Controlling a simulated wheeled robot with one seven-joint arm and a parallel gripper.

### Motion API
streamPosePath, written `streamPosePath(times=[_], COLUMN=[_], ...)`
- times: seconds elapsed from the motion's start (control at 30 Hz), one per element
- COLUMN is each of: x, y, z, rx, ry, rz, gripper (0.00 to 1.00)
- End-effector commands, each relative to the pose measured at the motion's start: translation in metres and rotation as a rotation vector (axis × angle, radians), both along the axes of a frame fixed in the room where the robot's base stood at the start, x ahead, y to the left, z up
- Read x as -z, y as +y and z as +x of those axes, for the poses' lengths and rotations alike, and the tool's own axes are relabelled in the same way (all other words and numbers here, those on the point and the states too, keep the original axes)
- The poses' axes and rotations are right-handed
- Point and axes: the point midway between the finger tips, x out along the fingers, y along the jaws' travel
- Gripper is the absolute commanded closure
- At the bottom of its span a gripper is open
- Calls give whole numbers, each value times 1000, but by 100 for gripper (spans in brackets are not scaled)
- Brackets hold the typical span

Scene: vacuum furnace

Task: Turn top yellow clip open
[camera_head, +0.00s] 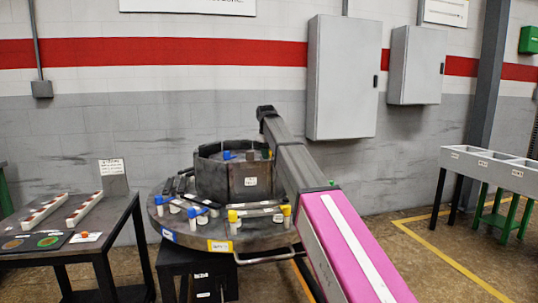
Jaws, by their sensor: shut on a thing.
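A small yellow spot (268,153), possibly the top yellow clip, shows at the right of the grey drum's opening, close to the edge of my arm. Its turn position is too small to tell. Two lower yellow clips (232,216) sit at the front of the round dark base, the other one further right (286,210). My arm reaches in from the lower right and passes in front of the drum's right side. Its dark far end (266,112) stands above the drum. My gripper's fingers are hidden behind the arm.
The drum (238,182) stands on the round base (190,238). Blue clips (193,212) sit at the base's left, with another blue piece (227,155) inside the drum. A dark table (100,225) stands at left, grey bins (490,165) at right. Grey cabinets (343,80) hang behind.

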Motion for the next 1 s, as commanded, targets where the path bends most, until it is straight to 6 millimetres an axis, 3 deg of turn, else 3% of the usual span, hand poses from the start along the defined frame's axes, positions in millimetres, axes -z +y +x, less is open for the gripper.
streamPosePath(times=[0.57, 0.6, 0.67, 1.0], x=[-1, -1, -1, -4], y=[1, 1, 1, 1], z=[2, 2, 2, 1], rx=[2, 2, 2, 2], ry=[-4, -4, -4, -2], rz=[2, 2, 2, 1], gripper=[90, 60, 42, 42])
